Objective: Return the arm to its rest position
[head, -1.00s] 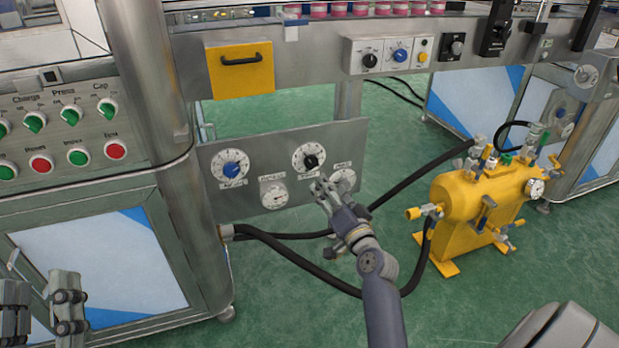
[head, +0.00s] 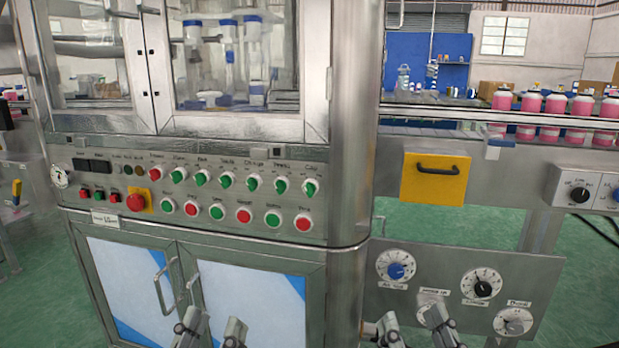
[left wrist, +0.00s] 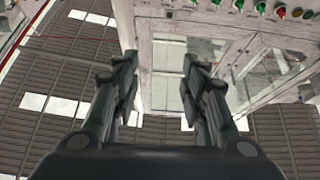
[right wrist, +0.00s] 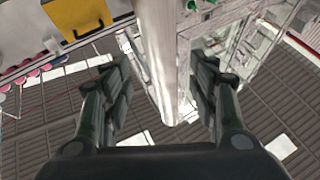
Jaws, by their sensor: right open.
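My left gripper (head: 210,332) shows at the bottom of the head view, in front of the cabinet doors. Its two fingers stand apart with nothing between them in the left wrist view (left wrist: 158,62). My right gripper (head: 413,330) shows at the bottom, right of the left one, overlapping the lower edge of the dial panel (head: 455,262) in the picture. Its fingers are spread and empty in the right wrist view (right wrist: 162,65). Most of both arms is out of the head view.
The machine's control panel (head: 130,220) with green and red knobs spans the left. Below it are cabinet doors (head: 240,290) with handles. A steel column (head: 350,130) stands beside the yellow drawer front (head: 436,178). Pink containers (head: 553,105) line the conveyor at right. Green floor shows behind the panel.

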